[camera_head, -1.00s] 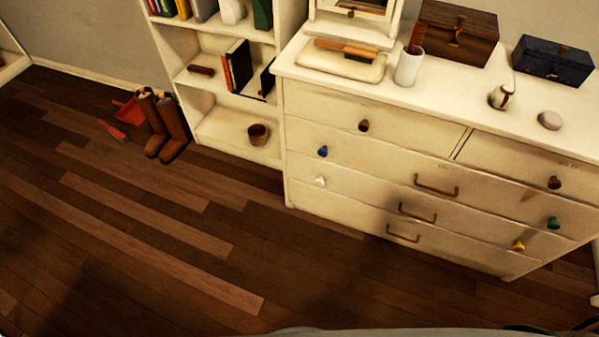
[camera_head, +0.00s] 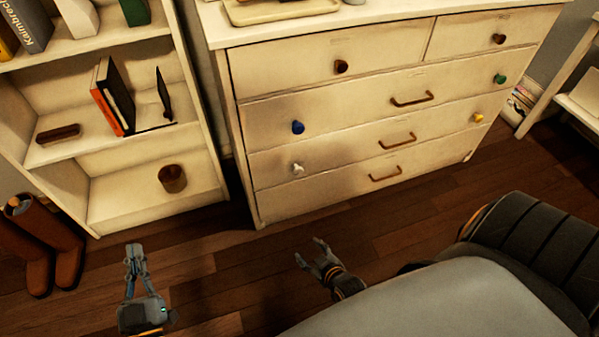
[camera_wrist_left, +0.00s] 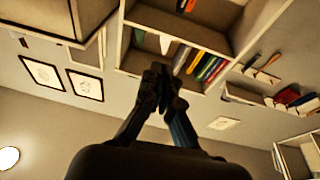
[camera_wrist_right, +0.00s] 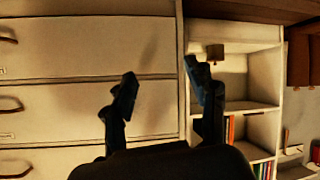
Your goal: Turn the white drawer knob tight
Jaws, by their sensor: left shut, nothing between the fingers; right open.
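The white drawer knob (camera_head: 297,167) sits at the left end of a lower drawer of the white dresser (camera_head: 330,107), below the blue knob (camera_head: 297,127). My left gripper (camera_head: 134,250) is shut and empty, low in front of the shelf unit, left of the dresser and apart from the knob. Its fingers also show together in the left wrist view (camera_wrist_left: 162,75). My right gripper (camera_head: 309,251) is open and empty, below and in front of the white knob, not touching it. In the right wrist view its spread fingers (camera_wrist_right: 160,85) face the dresser's edge and the shelf.
A white shelf unit (camera_head: 105,188) with books and a brown cup (camera_head: 172,178) stands left of the dresser. Brown boots (camera_head: 45,240) stand at the far left. Other knobs include a green one (camera_head: 499,78) and a yellow one (camera_head: 478,118). Wooden floor lies clear before the dresser.

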